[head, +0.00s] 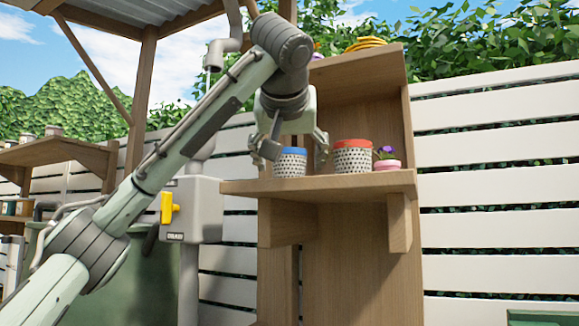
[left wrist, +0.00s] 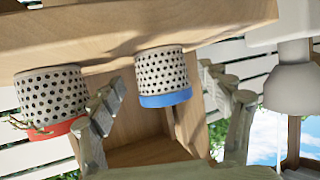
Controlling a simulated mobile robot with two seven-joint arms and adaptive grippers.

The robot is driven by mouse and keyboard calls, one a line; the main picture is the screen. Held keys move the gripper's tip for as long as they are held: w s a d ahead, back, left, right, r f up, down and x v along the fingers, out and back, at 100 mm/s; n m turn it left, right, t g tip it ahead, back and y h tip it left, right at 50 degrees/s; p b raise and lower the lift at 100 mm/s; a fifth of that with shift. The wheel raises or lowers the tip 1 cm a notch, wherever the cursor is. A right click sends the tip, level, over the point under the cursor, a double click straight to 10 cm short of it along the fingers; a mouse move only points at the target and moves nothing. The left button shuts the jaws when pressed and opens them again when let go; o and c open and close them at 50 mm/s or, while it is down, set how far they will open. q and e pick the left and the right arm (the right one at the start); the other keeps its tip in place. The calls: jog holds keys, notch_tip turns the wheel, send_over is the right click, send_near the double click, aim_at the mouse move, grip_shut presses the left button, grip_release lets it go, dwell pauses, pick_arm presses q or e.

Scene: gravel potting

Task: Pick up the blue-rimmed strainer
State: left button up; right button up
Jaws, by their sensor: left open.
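The blue-rimmed strainer (head: 290,164) is a white cup with dark holes, standing upright on the wooden shelf (head: 330,186). It also shows in the left wrist view (left wrist: 162,72), where the picture is turned over and the blue rim points down. My left gripper (head: 292,153) is open above the strainer in the head view, one finger to each side of it. In the left wrist view the strainer appears between the two spread fingers, with visible gaps on both sides. I see no grip on it. My right gripper is not in view.
A red-rimmed strainer (head: 352,157) stands just right of the blue-rimmed one, close to my right-hand finger. A pink pot with purple flowers (head: 387,163) is beyond it. The shelf's back panel (head: 365,108) rises behind. A grey box with a yellow handle (head: 191,209) is at left.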

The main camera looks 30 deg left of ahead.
aim_at(289, 169)
pick_arm(q)
jog(key=shift+x, duration=1.55)
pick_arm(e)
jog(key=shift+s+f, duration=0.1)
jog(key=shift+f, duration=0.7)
pick_arm(q)
jog(key=shift+c, duration=0.4)
jog(key=c, duration=1.2)
